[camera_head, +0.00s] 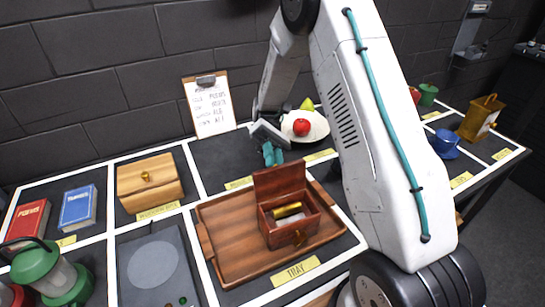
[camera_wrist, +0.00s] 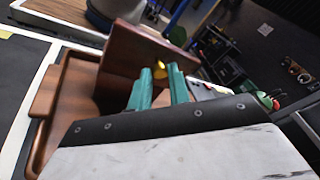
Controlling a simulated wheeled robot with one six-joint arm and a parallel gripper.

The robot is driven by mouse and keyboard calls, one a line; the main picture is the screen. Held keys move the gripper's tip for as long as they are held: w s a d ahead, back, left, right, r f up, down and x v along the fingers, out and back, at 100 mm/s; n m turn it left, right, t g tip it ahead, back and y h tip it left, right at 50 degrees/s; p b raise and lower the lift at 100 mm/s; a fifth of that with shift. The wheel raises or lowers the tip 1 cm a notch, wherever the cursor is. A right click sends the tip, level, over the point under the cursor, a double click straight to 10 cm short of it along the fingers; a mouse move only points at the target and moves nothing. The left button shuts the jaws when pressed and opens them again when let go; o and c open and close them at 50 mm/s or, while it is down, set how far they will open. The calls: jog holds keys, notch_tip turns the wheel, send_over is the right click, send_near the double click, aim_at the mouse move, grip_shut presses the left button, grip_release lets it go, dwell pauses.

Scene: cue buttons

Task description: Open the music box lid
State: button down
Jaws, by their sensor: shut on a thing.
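The wooden music box (camera_head: 283,228) sits on the right part of a wooden tray (camera_head: 222,262). Its lid (camera_head: 279,180) stands raised, about upright, at the box's back edge. A gold cylinder (camera_head: 287,210) shows inside the box. My gripper (camera_head: 272,155) is just behind the raised lid. In the wrist view the teal fingers (camera_wrist: 160,76) are shut on a small gold knob (camera_wrist: 159,67) at the lid (camera_wrist: 127,60); the fingers partly hide the knob.
A bowl with fruit (camera_head: 304,127) and a clipboard (camera_head: 209,104) are behind. A green lantern (camera_head: 58,280) and a grey turntable-like device (camera_head: 155,265) are at the front left.

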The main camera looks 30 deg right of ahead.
jog(key=shift+f, duration=0.2)
jog(key=c, duration=1.3)
grip_release()
jog(key=shift+r, duration=0.15)
